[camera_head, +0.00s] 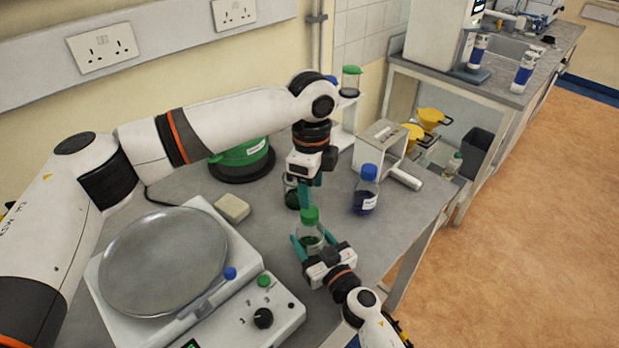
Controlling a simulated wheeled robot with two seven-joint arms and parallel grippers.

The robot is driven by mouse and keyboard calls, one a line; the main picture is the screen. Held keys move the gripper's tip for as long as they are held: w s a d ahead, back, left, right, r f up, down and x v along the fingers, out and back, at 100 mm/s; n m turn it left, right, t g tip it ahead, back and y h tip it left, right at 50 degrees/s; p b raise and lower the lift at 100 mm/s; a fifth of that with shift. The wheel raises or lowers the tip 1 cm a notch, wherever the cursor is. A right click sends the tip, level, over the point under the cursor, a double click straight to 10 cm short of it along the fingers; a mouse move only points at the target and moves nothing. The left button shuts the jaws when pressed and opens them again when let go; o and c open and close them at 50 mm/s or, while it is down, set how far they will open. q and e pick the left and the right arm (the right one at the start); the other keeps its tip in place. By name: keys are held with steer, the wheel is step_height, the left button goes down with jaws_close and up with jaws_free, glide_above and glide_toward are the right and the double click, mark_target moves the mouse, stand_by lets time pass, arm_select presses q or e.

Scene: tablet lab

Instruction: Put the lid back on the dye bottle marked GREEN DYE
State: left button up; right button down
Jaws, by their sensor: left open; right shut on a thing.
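A clear bottle (311,238) with dark green liquid stands on the bench, its label too small to read. A green lid (309,216) shows at its mouth; I cannot tell whether it is seated. My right gripper (308,244) comes in from below and is shut on this bottle, a teal finger on each side. My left gripper (305,196) points down just above and behind the green lid. It is open, its fingers partly overlapping in view, and it appears to hold nothing. A dark bottle (291,195) is partly hidden behind it.
A blue-capped bottle (366,190) stands to the right, near a white device (380,148). A balance with a round pan (165,262) fills the front left. A pale block (232,207) and a green container (243,158) lie behind it. The bench edge is at right.

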mark_target(310, 211)
arm_select(q)
steer(key=n, duration=0.6)
steer(key=shift+r+n, duration=0.2)
steer(key=shift+n, duration=0.2)
steer(key=n, duration=0.6)
steer(key=shift+r+n, duration=0.15)
steer(key=shift+n, duration=0.15)
steer(key=n, duration=0.6)
steer(key=shift+a+r, duration=0.1)
steer(key=shift+r, duration=0.15)
steer(key=n, duration=0.7)
steer(key=shift+r, duration=0.2)
steer(key=shift+f, duration=4.05)
